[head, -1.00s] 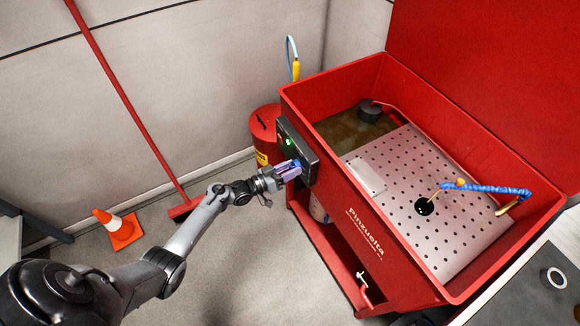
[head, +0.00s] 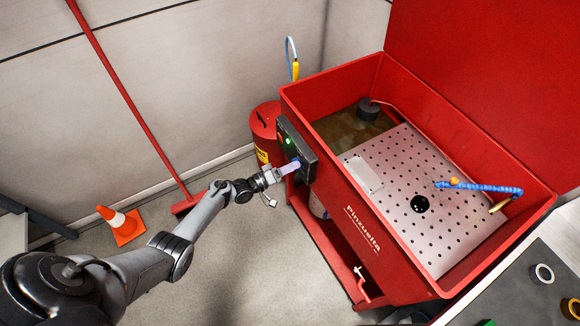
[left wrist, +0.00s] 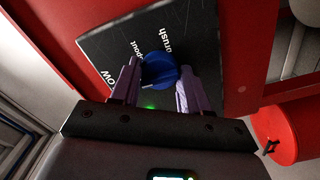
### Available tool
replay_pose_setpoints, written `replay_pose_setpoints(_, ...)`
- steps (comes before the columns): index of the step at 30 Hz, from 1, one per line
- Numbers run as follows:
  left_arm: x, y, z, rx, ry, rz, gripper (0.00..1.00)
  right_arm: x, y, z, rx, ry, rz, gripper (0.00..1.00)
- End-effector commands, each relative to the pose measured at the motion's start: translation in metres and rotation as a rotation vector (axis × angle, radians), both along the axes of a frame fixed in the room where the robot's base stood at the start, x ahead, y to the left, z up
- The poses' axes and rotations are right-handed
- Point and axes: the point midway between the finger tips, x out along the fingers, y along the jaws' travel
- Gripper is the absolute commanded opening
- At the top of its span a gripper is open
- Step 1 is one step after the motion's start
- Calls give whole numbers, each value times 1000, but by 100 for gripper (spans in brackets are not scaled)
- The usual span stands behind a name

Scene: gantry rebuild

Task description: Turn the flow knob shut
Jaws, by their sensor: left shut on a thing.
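The blue flow knob (left wrist: 158,70) sits on a black control panel (left wrist: 120,45) with white lettering, partly readable as "spout" and "brush". My left gripper (left wrist: 155,84) is shut on the knob, with one lavender finger on each side of it. In the head view, my left gripper (head: 291,167) reaches the black panel (head: 305,152) on the red washer's left side. The knob is mostly hidden there by the fingers. A green light (head: 288,141) glows on the panel. My right gripper is not in view.
The red parts washer (head: 365,235) holds a perforated tray (head: 440,225) and a blue hose (head: 490,188). A red drum (head: 266,125) stands behind the panel. A broom (head: 130,110) leans on the wall beside an orange cone (head: 122,228). A bench is at lower right.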

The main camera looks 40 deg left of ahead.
Motion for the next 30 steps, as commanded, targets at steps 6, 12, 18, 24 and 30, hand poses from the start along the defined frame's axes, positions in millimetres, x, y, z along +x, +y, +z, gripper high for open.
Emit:
replay_pose_setpoints(6,0,0,-1,-17,8,1,15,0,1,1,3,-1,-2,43)
replay_pose_setpoints(12,0,0,-1,-18,9,1,15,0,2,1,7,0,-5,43)
replay_pose_setpoints(18,0,0,-1,-17,8,1,62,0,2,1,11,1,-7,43)
replay_pose_setpoints(24,0,0,0,-17,7,0,70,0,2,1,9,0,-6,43)
replay_pose_setpoints(30,-2,1,0,-16,7,0,70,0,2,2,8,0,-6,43)
